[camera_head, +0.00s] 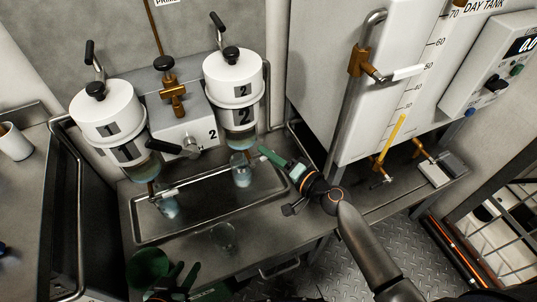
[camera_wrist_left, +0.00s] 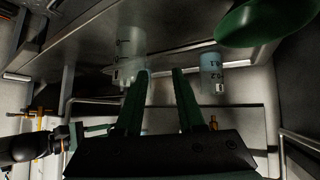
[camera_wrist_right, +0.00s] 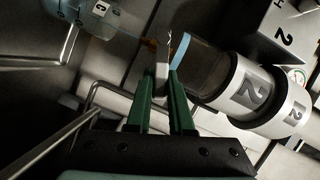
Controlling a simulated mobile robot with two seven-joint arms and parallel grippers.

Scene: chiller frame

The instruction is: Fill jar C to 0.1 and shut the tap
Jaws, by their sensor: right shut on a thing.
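Jar C (camera_wrist_right: 98,14) shows its letter at the top left of the right wrist view. It appears to be the clear jar (camera_head: 241,172) in the tray under white vessel 2 (camera_head: 232,80); its liquid level cannot be read. My right gripper (camera_head: 272,156) is at the lower right of vessel 2. It is shut on a small pale tap lever (camera_wrist_right: 162,78), just beside the vessel's clear bowl (camera_wrist_right: 208,68).
Another jar (camera_head: 167,205) stands under vessel 1 (camera_head: 108,112), and a clear jar (camera_head: 224,237) stands in front of the metal tray (camera_head: 150,238). A green funnel-like cup (camera_head: 148,265) is near my left gripper. The day tank (camera_head: 340,85) bounds the right.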

